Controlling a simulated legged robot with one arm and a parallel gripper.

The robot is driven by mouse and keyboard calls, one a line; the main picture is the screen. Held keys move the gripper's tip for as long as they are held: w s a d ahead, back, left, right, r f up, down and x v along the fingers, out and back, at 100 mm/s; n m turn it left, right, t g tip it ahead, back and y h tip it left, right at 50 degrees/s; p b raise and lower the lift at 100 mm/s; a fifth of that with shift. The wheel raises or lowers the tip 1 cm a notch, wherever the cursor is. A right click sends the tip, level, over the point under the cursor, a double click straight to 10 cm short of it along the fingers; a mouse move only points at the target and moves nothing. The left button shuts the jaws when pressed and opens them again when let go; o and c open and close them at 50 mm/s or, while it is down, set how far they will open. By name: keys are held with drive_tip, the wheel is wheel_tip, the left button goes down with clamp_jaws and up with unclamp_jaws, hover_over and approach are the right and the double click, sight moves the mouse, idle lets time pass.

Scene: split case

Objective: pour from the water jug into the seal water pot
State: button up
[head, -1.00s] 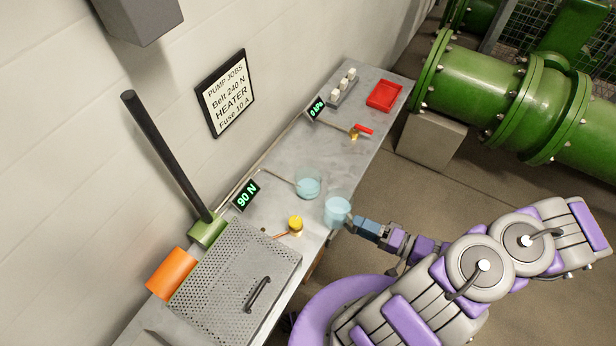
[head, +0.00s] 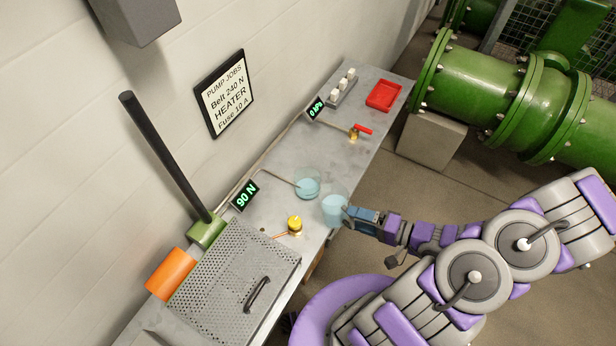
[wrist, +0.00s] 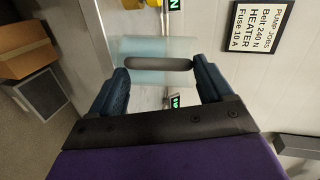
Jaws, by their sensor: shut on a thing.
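The water jug (head: 333,211) is a clear pale-blue vessel at the bench's right edge in the head view. My gripper (head: 348,216) is shut on its handle from the right. In the wrist view the jug (wrist: 150,48) shows beyond the grey handle bar, which lies between the blue fingers of my gripper (wrist: 160,78). The seal water pot (head: 307,188) is a clear round vessel with bluish water, standing on the bench just up and left of the jug. The jug looks close beside it; I cannot tell whether they touch. No stream of water shows.
A yellow knob (head: 295,223) stands near the front of the pot. A perforated guard (head: 232,262) fills the lower left bench. A red-handled valve (head: 360,131) and red tray (head: 383,95) lie farther up. The bench between pot and valve is mostly clear.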

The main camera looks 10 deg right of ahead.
sight(347, 201)
drive_tip(key=w+r+g, duration=0.1)
drive_tip(key=w+a+r+m+g+h, duration=0.1)
drive_tip(key=w+r, duration=0.1)
drive_tip(key=w+a+r+g+h, duration=0.1)
drive_tip(key=r, duration=0.1)
drive_tip(key=shift+w+r+g, duration=0.2)
drive_tip(key=shift+r+g, duration=0.05)
drive_tip(key=shift+g, duration=0.05)
drive_tip(key=shift+m+h, duration=0.3)
drive_tip(key=shift+w+a+r+g+h, duration=0.1)
drive_tip(key=shift+w+r+g+h, duration=0.2)
drive_tip(key=shift+w+r+g, duration=0.25)
idle(0.4)
drive_tip(key=shift+w+a+r+m+g+h, duration=0.2)
drive_tip(key=shift+w+m+g+h, duration=0.15)
drive_tip(key=shift+g, duration=0.4)
idle(0.7)
drive_tip(key=shift+w+a+r+m+g+h, duration=0.2)
drive_tip(key=shift+w+r+g+h, duration=0.15)
drive_tip(key=shift+r+g, duration=0.2)
drive_tip(key=shift+w+a+r+m+g+h, duration=0.1)
drive_tip(key=shift+w+r+m+g+h, duration=0.1)
drive_tip(key=shift+w+r+g, duration=0.3)
idle(2.3)
